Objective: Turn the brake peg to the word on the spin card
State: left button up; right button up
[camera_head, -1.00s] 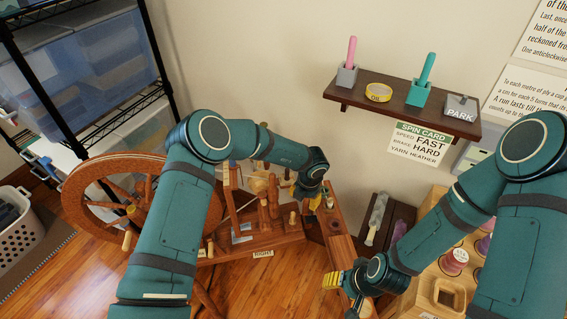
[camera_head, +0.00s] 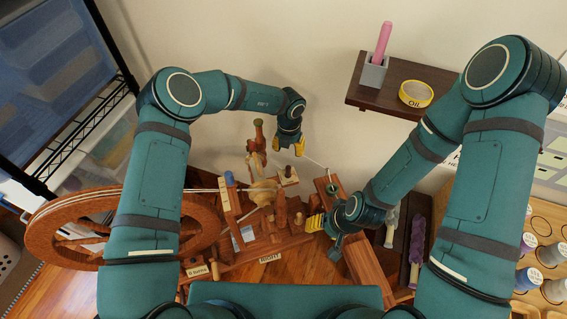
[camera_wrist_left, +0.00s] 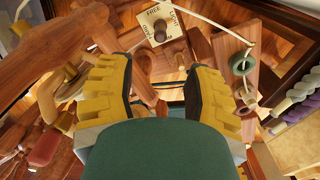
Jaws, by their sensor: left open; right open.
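The brake peg (camera_wrist_left: 160,33) is a brown knob on a pale plate (camera_wrist_left: 150,18) in the left wrist view. FREE and LIGHT are legible on the plate; other lettering at its left is hard to read. I cannot tell which word the peg points at. In the head view the peg (camera_head: 288,173) stands on the spinning wheel's wooden frame. My left gripper (camera_head: 291,147) is open and empty above it; its fingers also show in the left wrist view (camera_wrist_left: 160,78), apart from the peg. My right gripper (camera_head: 315,223) is open, low beside the frame. The spin card is mostly hidden behind my right arm.
The spinning wheel (camera_head: 60,235) stands at the left, with a RIGHT label (camera_head: 270,258) at its front. A wall shelf (camera_head: 378,97) holds a pink stick (camera_head: 382,42) and an oil tin (camera_head: 416,94). Thread spools (camera_head: 551,254) stand at the right.

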aim_at(288, 171)
pick_arm(q)
notch_tip(288, 171, down, 14)
jog(key=b, duration=0.3)
jog(key=shift+s+r, duration=0.1)
jog(key=shift+r, duration=0.1)
grip_shut()
